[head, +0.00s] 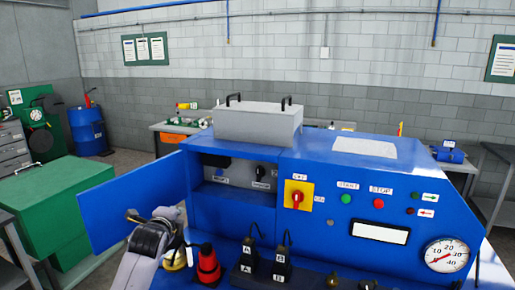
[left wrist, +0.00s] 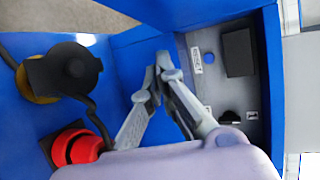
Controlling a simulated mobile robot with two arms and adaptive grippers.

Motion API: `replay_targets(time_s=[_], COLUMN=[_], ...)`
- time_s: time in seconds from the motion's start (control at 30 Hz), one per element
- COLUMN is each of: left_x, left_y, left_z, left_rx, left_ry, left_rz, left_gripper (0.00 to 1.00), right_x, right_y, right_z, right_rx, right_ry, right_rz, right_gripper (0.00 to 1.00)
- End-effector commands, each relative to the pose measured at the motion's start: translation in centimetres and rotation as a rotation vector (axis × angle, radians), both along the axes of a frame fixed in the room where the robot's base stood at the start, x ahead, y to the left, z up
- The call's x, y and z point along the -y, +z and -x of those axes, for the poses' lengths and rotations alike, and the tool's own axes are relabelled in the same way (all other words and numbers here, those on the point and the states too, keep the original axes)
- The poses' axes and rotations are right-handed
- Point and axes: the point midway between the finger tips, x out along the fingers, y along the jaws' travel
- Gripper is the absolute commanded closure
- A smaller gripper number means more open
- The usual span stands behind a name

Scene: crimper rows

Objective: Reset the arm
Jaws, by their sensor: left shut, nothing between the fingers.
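My left gripper (head: 170,214) is in front of the blue machine (head: 330,165), beside its open door (head: 128,205). In the left wrist view the left gripper (left wrist: 160,64) has its fingertips together with nothing between them. Behind the fingers is the open compartment with a grey panel (head: 236,172), which carries a black box (left wrist: 238,52) and small labels. The fingers appear apart from the panel and from the door. My right gripper is not in view.
Close below the left gripper are a red plug (head: 208,265) and a black-capped yellow connector (left wrist: 74,70) with a cable. Black connectors (head: 250,256) stand on the ledge. A red switch (head: 296,198) and a gauge (head: 446,254) are on the front. A green cabinet (head: 62,205) stands left.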

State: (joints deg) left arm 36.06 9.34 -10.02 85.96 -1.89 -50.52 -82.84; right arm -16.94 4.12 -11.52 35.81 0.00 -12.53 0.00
Motion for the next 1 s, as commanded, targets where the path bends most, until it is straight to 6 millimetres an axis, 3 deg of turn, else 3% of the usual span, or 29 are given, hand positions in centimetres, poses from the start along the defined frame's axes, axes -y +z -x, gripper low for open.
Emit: replay_targets(time_s=[0.27,0.53,0.67,0.8,0.9,1.0], left_x=[0.8,1.8,2.4,3.1,3.3,3.4], left_y=[-5.1,-12.2,-16.8,-21.0,-22.6,-23.4], left_z=[3.8,11.0,17.5,26.4,32.0,36.2], left_rx=[-0.087,-0.23,-0.343,-0.476,-0.548,-0.596], left_ry=[0.047,0.157,0.271,0.453,0.586,0.696], left_rz=[0.149,0.382,0.553,0.759,0.874,0.955], left_gripper=[1.0,1.0,1.0,1.0,1.0,1.0], right_x=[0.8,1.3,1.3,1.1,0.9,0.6], right_y=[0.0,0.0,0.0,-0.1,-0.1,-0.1], right_z=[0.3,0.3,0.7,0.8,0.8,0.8], right_rx=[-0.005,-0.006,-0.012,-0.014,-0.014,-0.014], right_ry=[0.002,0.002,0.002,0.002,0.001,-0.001], right_rz=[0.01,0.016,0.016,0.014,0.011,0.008], right_gripper=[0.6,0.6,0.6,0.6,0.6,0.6])
